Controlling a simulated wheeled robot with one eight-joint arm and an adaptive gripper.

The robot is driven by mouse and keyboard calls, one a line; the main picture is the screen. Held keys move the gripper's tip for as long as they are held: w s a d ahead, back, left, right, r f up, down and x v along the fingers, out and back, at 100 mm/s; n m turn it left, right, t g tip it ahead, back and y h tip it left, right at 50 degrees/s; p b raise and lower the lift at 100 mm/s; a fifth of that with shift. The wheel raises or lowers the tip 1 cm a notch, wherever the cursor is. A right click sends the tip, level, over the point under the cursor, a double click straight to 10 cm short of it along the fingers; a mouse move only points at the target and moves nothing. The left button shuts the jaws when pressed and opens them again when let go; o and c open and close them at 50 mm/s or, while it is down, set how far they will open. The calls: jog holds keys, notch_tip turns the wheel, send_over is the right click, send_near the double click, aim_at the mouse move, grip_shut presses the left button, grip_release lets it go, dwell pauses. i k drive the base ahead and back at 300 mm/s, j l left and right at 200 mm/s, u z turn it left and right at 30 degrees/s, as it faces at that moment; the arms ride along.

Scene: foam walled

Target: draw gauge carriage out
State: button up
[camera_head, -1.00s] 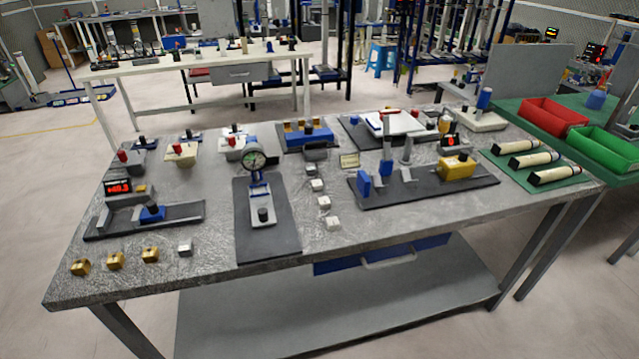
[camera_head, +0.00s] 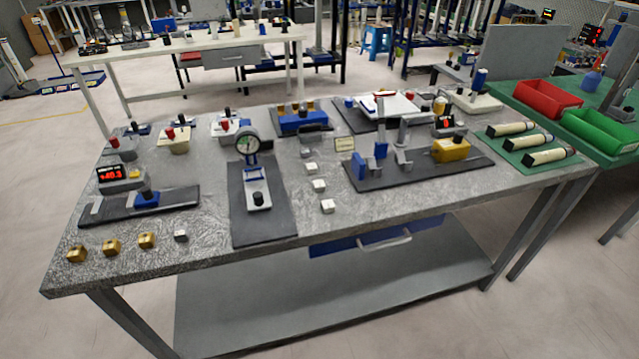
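I cannot tell which of the bench fixtures is the gauge carriage. A round dial gauge (camera_head: 247,144) stands on a post over a dark plate (camera_head: 272,220). A pale block with a black knob (camera_head: 258,198) sits in front of it. At the left, a blue slider with a black knob (camera_head: 148,197) sits on a dark rail base (camera_head: 112,210), with a red-digit display (camera_head: 111,173) behind it. At the right, a dark base (camera_head: 420,170) carries a blue block (camera_head: 358,167), upright posts (camera_head: 381,148) and a yellow block (camera_head: 451,149). My gripper is not in view.
Brass blocks (camera_head: 112,247) lie along the bench's front left edge. Small silver blocks (camera_head: 319,185) stand in a row mid-bench. White cylinders (camera_head: 549,157) lie on a green mat at right, near red (camera_head: 549,97) and green (camera_head: 600,131) bins. The front middle of the bench is clear.

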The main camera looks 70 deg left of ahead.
aim_at(258, 197)
jog(key=u, duration=3.25)
